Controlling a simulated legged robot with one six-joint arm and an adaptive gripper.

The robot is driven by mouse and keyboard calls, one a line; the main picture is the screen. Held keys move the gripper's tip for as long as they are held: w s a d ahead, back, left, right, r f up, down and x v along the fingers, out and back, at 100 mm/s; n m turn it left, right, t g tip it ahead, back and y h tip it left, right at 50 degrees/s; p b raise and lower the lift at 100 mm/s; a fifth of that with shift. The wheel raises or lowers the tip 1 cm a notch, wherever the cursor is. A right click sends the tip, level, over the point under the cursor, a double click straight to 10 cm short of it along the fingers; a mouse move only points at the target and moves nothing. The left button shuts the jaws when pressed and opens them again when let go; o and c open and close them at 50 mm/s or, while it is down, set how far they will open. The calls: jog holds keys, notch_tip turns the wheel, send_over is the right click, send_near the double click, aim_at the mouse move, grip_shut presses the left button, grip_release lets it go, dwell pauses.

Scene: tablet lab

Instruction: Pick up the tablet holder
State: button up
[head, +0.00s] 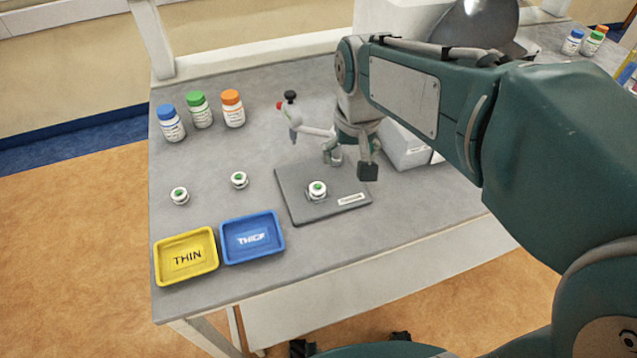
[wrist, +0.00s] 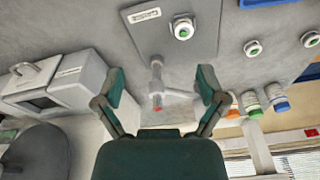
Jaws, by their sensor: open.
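Three small round white tablet holders with green centres are in view. One holder (head: 317,190) sits on a grey plate (head: 296,210) that bears a white label; the same holder shows in the wrist view (wrist: 183,28). The other two, a middle one (head: 239,179) and a left one (head: 180,196), stand on the bare bench. My gripper (head: 350,164) is open and empty, above the back right of the plate, apart from the holders. In the wrist view its two fingers (wrist: 161,85) are spread wide, with the holder on the plate beyond them.
A white gauge stand with a red tip (head: 281,105) and black knob rises at the plate's back edge, close to my gripper. Yellow THIN (head: 187,277) and blue (head: 253,255) trays lie in front. Capped bottles (head: 201,113) stand at back left; a white device (head: 408,150) is right.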

jog(key=w+a+f+g, duration=0.2)
jog(key=w+a+f, duration=0.3)
jog(key=w, duration=0.2)
send_over(317, 187)
jog(key=shift+n, duration=0.3)
jog(key=f, duration=0.5)
jog(key=shift+w+d+f, duration=0.15)
jog(key=shift+w, duration=0.15)
jog(key=shift+s+f, duration=0.15)
jog(key=shift+f, duration=1.2)
jog(key=shift+s+f, duration=0.15)
jog(key=shift+f, duration=1.2)
jog(key=c, duration=1.1)
jog(key=shift+c, duration=0.2)
jog(key=shift+r, duration=0.15)
